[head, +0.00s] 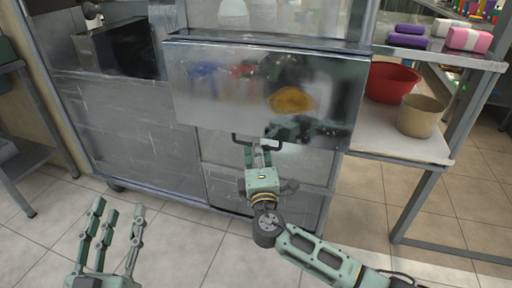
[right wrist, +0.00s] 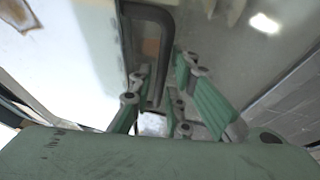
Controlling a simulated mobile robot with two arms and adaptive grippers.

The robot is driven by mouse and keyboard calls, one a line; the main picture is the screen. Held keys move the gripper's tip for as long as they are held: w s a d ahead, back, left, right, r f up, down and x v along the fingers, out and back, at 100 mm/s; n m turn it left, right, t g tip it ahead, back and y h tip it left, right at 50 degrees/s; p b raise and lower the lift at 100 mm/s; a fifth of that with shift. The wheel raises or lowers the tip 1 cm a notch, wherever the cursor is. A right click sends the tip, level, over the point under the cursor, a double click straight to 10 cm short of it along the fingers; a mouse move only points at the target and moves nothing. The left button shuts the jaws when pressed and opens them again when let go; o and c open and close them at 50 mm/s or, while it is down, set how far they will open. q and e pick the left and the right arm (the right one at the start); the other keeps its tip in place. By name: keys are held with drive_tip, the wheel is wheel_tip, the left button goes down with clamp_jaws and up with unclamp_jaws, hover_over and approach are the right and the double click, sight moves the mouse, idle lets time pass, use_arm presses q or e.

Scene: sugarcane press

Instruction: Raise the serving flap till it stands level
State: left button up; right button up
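The serving flap (head: 225,85) is a shiny metal panel on the front of the cart. It hangs down from its upper edge, its face towards me; I cannot tell its exact tilt. A dark bar handle (head: 237,137) sits at its lower edge. My right gripper (head: 258,148) is at this handle. In the right wrist view the handle (right wrist: 163,30) runs down between the fingers of my right gripper (right wrist: 160,88); whether they press on it is unclear. My left gripper (head: 115,212) is open and empty, low at the left, apart from the flap.
A side table (head: 440,152) at the right holds a red bowl (head: 391,82) and a beige pot (head: 418,115). A shelf above it carries pink and purple packets (head: 468,39). A metal rack (head: 22,160) stands at the far left. The tiled floor before the cart is clear.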

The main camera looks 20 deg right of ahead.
drive_tip(key=shift+x, duration=0.9)
drive_tip(key=shift+c, duration=0.3)
clamp_jaws()
